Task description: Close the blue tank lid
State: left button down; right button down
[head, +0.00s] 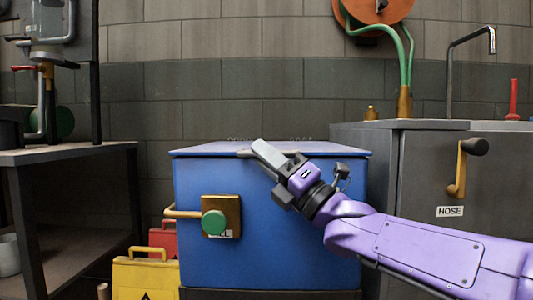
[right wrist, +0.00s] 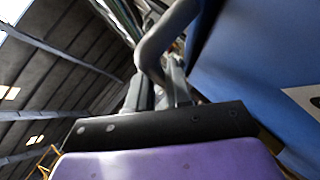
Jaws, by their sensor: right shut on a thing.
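The blue tank (head: 265,262) stands in the middle of the head view. Its lid (head: 205,148) lies about level across the top, with no clear gap showing along the front. My right gripper (head: 264,152) reaches in from the right and is at the lid's front edge. It is shut on the grey lid handle (head: 243,154), which is mostly hidden behind the fingers. In the right wrist view a thick curved grey bar, the handle (right wrist: 160,40), runs at the fingers (right wrist: 160,88), with a blue surface to the right. My left gripper is not in view.
A brass plate with a green knob (head: 213,223) and a pipe is on the tank's front. A grey cabinet (head: 420,160) marked HOSE stands close on the right. A dark table (head: 70,153) is at left.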

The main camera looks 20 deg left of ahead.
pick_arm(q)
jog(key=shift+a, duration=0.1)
pick_arm(e)
jog(key=shift+w+f, duration=0.15)
jog(key=shift+f, duration=0.15)
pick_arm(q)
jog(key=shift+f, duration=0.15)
pick_arm(e)
jog(key=c, duration=1.1)
grip_release()
jog(key=shift+w+f, duration=0.1)
jog(key=shift+c, duration=0.2)
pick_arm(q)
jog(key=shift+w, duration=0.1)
